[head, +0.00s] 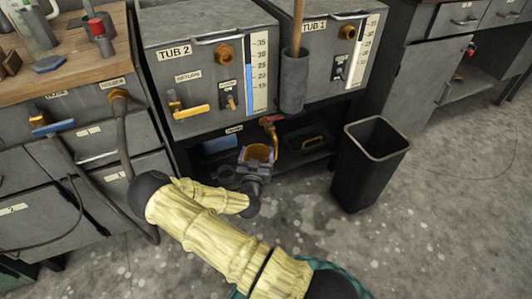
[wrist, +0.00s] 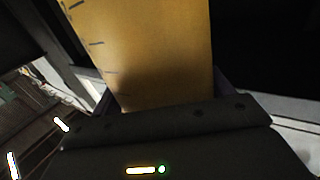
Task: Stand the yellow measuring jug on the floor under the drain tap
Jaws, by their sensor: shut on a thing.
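The yellow measuring jug (head: 257,153) is in my gripper (head: 256,162), low in front of the tub stand in the head view. In the wrist view the jug (wrist: 145,45) fills the upper middle, with dark graduation marks on its side. My gripper is shut on it, with the jaws at its sides. The drain tap (head: 271,122), orange-brown with a red part, sticks out below tub 2, just above and right of the jug. The jug's base is hidden behind my gripper, so I cannot tell whether it touches the floor.
A black bin (head: 369,165) stands on the floor to the right. The dark shelf under the tubs holds a dark tray (head: 305,140) and a blue-grey item (head: 219,143). A hose (head: 123,140) hangs at the left. Floor (head: 300,210) in front is clear.

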